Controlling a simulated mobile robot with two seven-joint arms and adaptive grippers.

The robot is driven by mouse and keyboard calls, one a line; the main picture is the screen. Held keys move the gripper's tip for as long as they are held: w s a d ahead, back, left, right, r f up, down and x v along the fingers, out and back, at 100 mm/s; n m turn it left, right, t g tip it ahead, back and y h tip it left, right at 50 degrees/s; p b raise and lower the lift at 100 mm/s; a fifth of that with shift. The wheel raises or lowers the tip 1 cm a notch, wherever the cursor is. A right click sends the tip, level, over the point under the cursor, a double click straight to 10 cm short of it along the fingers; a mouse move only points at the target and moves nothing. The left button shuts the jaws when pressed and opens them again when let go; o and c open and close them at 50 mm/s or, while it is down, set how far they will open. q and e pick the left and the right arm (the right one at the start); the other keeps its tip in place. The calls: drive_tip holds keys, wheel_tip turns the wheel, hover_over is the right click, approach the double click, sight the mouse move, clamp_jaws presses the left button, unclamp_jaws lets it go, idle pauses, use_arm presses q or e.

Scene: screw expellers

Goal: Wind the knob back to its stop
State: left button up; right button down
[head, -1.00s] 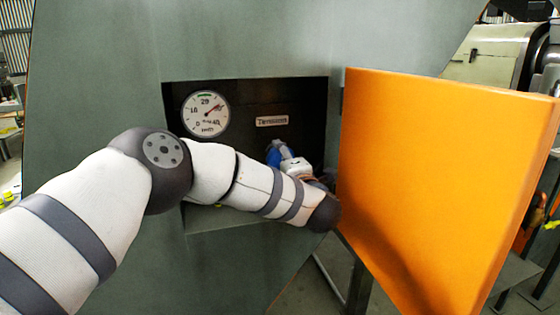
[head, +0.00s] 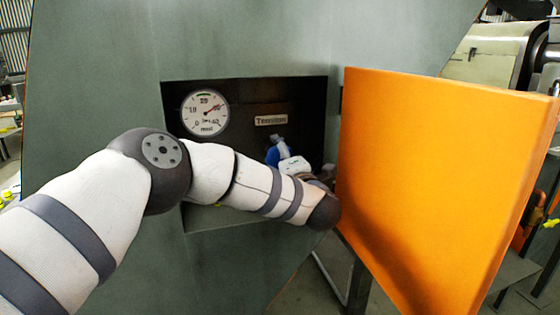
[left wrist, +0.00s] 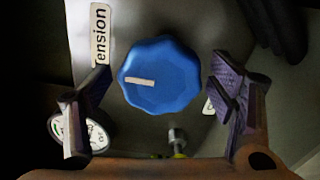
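The blue knob (left wrist: 160,75) is faceted, with a pale pointer mark running from its middle toward the left in the left wrist view. My left gripper (left wrist: 155,98) is open, with one finger on each side of the knob and a visible gap on both sides. In the head view a patch of blue, which looks like the knob (head: 273,155), shows in the recess behind my left wrist; the fingers are mostly hidden there. The round gauge (head: 205,112) has its needle pointing to the upper right. My right gripper is not in view.
The recess sits in a grey-green machine panel (head: 110,90). A "Tension" label (head: 271,120) is on its back wall. An orange door (head: 440,180) stands open close to the right of my left wrist. A small metal part (left wrist: 177,140) shows below the knob.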

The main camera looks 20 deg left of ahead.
use_arm(q)
drive_tip(key=v, duration=1.2)
drive_tip(key=shift+f, duration=0.1)
